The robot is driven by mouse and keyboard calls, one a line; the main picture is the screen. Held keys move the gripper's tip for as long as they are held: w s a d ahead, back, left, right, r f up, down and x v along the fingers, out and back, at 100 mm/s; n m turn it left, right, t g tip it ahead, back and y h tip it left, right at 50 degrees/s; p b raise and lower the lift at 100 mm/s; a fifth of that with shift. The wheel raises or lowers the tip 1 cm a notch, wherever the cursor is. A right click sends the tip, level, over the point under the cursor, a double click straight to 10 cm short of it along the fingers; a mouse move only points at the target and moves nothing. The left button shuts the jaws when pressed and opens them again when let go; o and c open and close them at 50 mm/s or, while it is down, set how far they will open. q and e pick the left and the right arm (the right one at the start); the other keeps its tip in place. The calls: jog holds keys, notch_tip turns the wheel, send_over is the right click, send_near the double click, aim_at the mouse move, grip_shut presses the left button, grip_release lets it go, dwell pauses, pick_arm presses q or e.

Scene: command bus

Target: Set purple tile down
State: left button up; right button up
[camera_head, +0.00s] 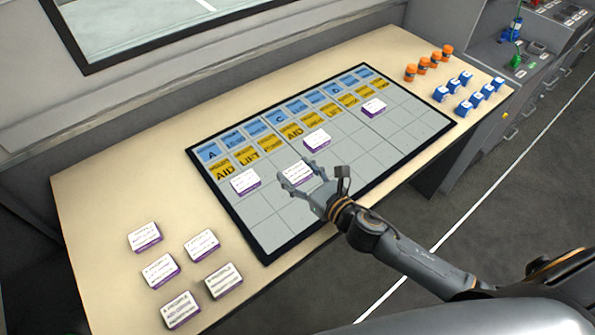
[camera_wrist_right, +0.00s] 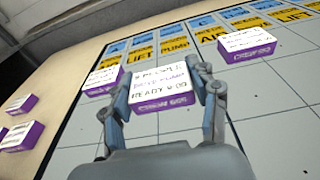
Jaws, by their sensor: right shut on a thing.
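My right gripper (camera_head: 303,177) is over the board's lower-middle cells, shut on a purple tile (camera_head: 298,172) with a white printed top. In the right wrist view the tile (camera_wrist_right: 161,87) sits between the two fingers (camera_wrist_right: 168,98), its purple front edge facing me. It is over the grey grid of the board (camera_head: 270,214); I cannot tell whether it touches the surface. Other purple tiles lie on the board: one to the left (camera_head: 245,181), one up and right (camera_head: 317,140), and one farther right (camera_head: 373,108). My left gripper is not in view.
Several purple tiles (camera_head: 160,270) lie on the tan table (camera_head: 110,205) left of the board. Orange cylinders (camera_head: 423,66) and blue-white blocks (camera_head: 464,107) stand at the table's right end. Blue and yellow label cards (camera_head: 273,116) line the board's far edge. Several grid cells are empty.

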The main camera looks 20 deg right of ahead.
jog(key=shift+f, duration=0.25)
jog(key=o, duration=1.1)
jog(key=shift+o, duration=0.2)
jog(key=shift+r, duration=0.1)
jog(key=shift+r, duration=0.25)
jog(key=shift+r+p, duration=0.5)
jog(key=shift+p, duration=0.1)
jog(key=b+v, duration=0.1)
jog(key=v, duration=0.2)
jog(key=b+v, duration=0.1)
jog(key=v, duration=0.7)
jog(key=shift+f+b, duration=0.35)
jog(key=shift+b, duration=0.05)
jog(key=shift+s+d+r, duration=0.2)
jog(key=shift+s, duration=0.25)
